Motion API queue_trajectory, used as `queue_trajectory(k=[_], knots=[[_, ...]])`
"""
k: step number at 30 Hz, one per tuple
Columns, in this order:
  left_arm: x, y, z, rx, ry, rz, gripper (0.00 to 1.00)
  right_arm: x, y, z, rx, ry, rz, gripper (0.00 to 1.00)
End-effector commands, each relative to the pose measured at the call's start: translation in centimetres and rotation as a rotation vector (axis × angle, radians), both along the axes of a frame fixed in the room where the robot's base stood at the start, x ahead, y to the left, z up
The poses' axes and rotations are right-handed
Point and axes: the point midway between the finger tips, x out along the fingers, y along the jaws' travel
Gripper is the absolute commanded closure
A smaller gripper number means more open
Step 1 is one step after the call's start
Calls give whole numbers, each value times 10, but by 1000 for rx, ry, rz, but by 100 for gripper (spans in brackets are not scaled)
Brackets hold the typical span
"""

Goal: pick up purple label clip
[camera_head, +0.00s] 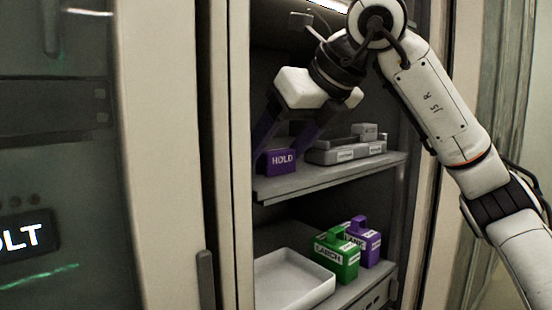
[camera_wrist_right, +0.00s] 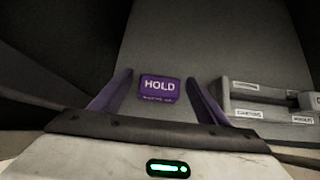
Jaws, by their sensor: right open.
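A purple label clip marked HOLD (camera_head: 281,161) sits on the upper shelf, near its left end. In the right wrist view the HOLD clip (camera_wrist_right: 160,89) appears between the two fingers. My right gripper (camera_head: 278,145) is open, its dark purple fingers reaching down to the clip from above. In the wrist view the fingers of my right gripper (camera_wrist_right: 160,78) stand on either side of the clip, with gaps visible on both sides. I cannot tell how far down over the clip the tips reach. My left gripper is out of view.
A grey holder (camera_head: 345,153) with small labels stands right of the clip on the upper shelf (camera_head: 330,176). On the lower shelf are a white tray (camera_head: 318,292), a green labelled block (camera_head: 336,258) and a purple labelled block (camera_head: 368,246). The cabinet's left frame (camera_head: 241,150) is close by.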

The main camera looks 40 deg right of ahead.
Motion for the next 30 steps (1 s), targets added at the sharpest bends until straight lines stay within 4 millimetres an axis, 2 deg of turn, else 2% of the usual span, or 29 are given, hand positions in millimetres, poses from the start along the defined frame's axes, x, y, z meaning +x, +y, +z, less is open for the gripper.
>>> queue_trajectory(k=[7,8,15,25,30], knots=[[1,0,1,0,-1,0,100,2,0,-2,0,-2,0,31],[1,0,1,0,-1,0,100,2,0,-2,0,-2,0,35],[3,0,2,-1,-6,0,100,2,0,-2,1,-2,-1,75],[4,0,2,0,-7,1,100,2,0,1,2,-2,0,75],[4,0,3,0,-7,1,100,2,1,15,2,-4,-1,75]])
